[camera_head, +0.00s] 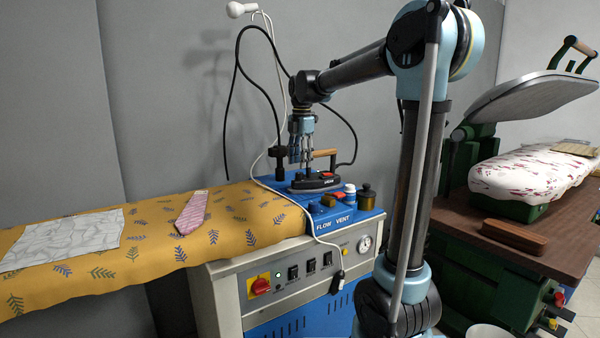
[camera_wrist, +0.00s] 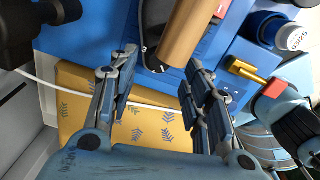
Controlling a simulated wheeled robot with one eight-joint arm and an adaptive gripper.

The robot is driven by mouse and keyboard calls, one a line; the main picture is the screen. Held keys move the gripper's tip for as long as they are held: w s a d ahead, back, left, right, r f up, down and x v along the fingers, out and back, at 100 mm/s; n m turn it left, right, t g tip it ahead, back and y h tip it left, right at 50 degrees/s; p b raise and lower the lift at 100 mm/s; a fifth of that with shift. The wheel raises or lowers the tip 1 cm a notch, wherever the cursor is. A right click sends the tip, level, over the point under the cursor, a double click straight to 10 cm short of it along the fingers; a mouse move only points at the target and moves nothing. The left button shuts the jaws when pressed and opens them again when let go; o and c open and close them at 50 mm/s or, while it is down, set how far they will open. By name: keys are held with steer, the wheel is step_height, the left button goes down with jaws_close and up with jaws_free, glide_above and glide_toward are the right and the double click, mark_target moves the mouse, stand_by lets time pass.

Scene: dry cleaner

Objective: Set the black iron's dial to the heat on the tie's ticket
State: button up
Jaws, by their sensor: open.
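The black iron (camera_head: 318,182) stands on the blue top of the press unit, its wooden handle (camera_head: 322,155) upward. The handle also shows in the wrist view (camera_wrist: 190,30), with part of the dark iron body (camera_wrist: 152,38) beside it. A pink patterned tie (camera_head: 191,214) lies on the yellow leaf-print board (camera_head: 240,225). No writing of a ticket is readable on it. My gripper (camera_head: 302,164) points down by the handle's left end. In the wrist view its fingers (camera_wrist: 160,78) are apart, with nothing between the tips.
A grey cloth (camera_head: 65,238) lies at left. Cables hang behind my gripper. A second press (camera_head: 530,175) stands at right.

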mark_target(299, 175)
steer(key=shift+f, duration=2.15)
jaws_close()
